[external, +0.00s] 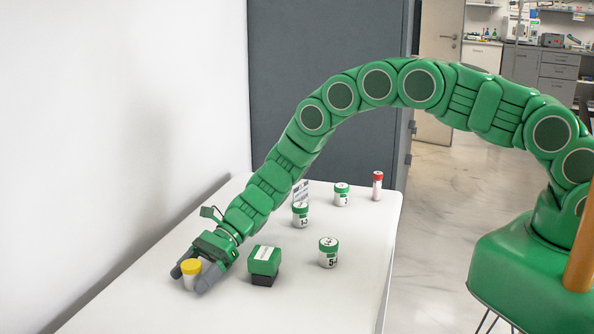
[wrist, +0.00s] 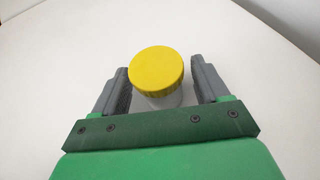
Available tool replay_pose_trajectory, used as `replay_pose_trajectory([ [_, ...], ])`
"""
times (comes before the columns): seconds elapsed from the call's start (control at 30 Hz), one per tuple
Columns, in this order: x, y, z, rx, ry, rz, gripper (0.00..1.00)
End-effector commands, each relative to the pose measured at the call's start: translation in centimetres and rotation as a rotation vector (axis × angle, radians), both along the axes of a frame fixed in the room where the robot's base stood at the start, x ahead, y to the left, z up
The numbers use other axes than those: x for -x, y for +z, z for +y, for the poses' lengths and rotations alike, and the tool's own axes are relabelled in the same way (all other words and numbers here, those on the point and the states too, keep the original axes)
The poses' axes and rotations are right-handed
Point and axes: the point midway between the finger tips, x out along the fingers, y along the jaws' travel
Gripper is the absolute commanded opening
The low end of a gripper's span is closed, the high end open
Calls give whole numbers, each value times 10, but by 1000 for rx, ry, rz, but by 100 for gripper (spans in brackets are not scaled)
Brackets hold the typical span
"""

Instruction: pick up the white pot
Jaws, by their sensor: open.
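The white pot (external: 191,281) has a yellow lid and stands upright on the white table near the wall. In the wrist view its yellow lid (wrist: 156,72) shows from above, with the white body (wrist: 160,102) mostly hidden beneath. My gripper (external: 188,276) is open, with its grey fingers on either side of the pot. In the wrist view my gripper (wrist: 164,85) has its left finger very close to the lid and a gap on the right. I cannot tell whether the left finger touches it.
A green and black box (external: 264,262) stands just right of my gripper. Several green-lidded white jars stand further along the table (external: 352,270), one being a jar (external: 328,254) to the right. A red-capped tube (external: 377,186) is at the far end. The wall (external: 110,120) is close on the left.

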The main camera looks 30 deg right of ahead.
Motion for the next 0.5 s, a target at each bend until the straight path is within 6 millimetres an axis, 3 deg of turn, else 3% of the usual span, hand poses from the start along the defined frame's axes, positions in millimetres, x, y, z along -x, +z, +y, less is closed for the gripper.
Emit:
replay_pose_trajectory([
  [0.27, 1, -1, 3, -1, -1, 0, 73],
  [0.5, 1, -1, 3, -1, -1, 0, 36],
])
